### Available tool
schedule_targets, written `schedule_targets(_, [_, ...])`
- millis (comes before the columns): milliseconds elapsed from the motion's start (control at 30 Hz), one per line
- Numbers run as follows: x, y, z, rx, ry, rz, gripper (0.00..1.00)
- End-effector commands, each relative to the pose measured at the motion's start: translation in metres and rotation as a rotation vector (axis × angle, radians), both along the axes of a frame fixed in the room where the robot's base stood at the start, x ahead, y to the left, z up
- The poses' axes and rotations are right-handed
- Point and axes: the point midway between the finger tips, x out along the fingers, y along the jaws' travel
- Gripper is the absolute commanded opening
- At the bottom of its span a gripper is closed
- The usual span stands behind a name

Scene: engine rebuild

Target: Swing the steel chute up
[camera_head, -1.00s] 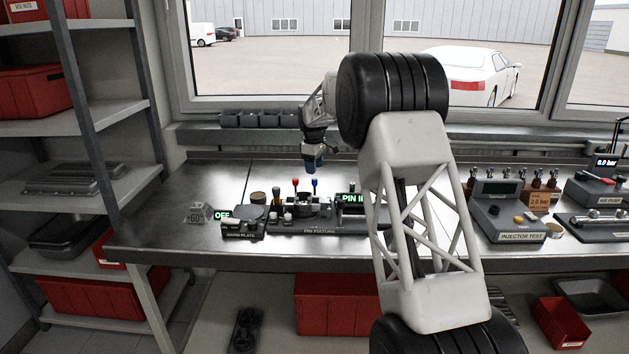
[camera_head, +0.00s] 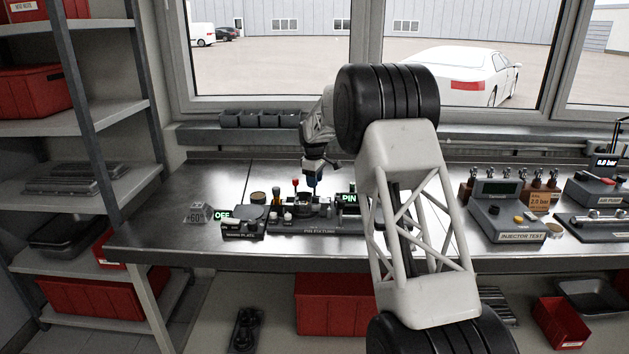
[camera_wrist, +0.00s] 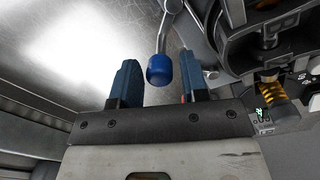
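The pin fixture (camera_head: 318,229) stands on the bench in the head view, with a red-knobbed lever (camera_head: 295,183) on it. In the wrist view, a blue knob (camera_wrist: 159,69) on a bent steel rod (camera_wrist: 163,35) lies between the fingertips of my gripper (camera_wrist: 160,77). The fingers are open, with a gap on both sides of the knob. In the head view my gripper (camera_head: 312,180) is low over the fixture and covers the blue knob. I cannot make out the steel chute for certain in either view.
A warm plate unit (camera_head: 242,230) showing "OFF" stands left of the fixture. A PIN display (camera_head: 349,198) is just right of my gripper. In the wrist view a dark ring-shaped housing and a gold spring (camera_wrist: 270,95) lie to the right.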

Motion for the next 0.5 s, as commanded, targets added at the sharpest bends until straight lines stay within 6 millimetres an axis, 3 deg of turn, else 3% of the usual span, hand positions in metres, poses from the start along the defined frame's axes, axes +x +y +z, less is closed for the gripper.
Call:
schedule_targets(33, [0.0000,0.0000,0.0001,0.000,0.000,0.000,0.33])
schedule_targets(233, [0.0000,0.0000,0.0001,0.000,0.000,0.000,0.03])
schedule_targets(500, [0.0004,-0.0005,0.0002,0.000,0.000,-0.016,0.02])
